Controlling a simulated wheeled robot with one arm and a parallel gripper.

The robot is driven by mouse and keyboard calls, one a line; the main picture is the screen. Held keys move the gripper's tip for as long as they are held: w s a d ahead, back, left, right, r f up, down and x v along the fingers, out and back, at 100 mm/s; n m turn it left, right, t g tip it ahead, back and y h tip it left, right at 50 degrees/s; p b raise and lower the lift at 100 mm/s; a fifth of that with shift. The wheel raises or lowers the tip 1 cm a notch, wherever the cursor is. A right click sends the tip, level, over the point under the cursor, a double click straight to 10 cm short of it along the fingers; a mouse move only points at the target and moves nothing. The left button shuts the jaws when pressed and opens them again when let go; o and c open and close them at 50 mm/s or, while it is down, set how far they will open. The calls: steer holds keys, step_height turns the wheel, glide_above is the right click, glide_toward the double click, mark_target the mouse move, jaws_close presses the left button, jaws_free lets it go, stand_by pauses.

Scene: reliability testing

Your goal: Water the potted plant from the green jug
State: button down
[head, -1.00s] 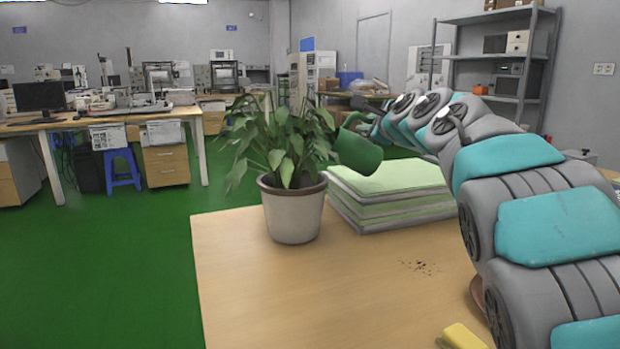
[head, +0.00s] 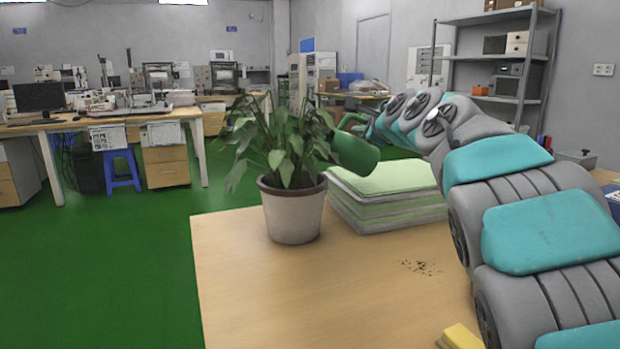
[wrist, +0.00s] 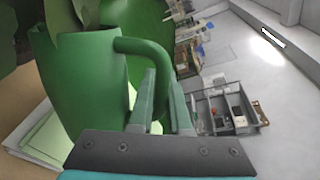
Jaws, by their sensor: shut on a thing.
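The potted plant (head: 291,207) stands upright on the wooden table in the head view, with broad green leaves in a pale pot with a brown rim. The green jug (head: 356,154) is held tilted, just right of the leaves and above the stack of towels. In the wrist view the green jug (wrist: 85,80) fills the left side, and leaves show past its top left. My gripper (wrist: 163,105) is shut on the jug's handle. In the head view the fingers are hidden or too small to make out. I cannot see any water.
A stack of green and white folded cloths (head: 385,208) lies right of the pot, below the jug. Dark crumbs (head: 421,267) and a yellow block (head: 460,337) are on the wooden table (head: 300,300). The table's front left is clear.

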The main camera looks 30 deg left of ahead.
steer(key=shift+s+a+n, duration=0.35)
steer(key=shift+n, duration=0.15)
stand_by(1.5)
steer(key=shift+r+m, duration=0.15)
steer(key=shift+m, duration=0.15)
steer(key=shift+w+d+m+p, duration=0.35)
steer(key=shift+d+m, duration=0.25)
steer(key=shift+m, duration=0.2)
steer(key=shift+w+d+f+m+b, duration=0.35)
steer(key=shift+w+d+m+b, duration=0.05)
steer(key=shift+m+b, duration=0.15)
steer(key=shift+w+d+f+m+y+b, duration=0.1)
steer(key=shift+w+d+m+y+b, duration=0.15)
steer(key=shift+d+m+y+b, duration=0.25)
steer(key=shift+w+m, duration=0.15)
steer(key=shift+m, duration=0.3)
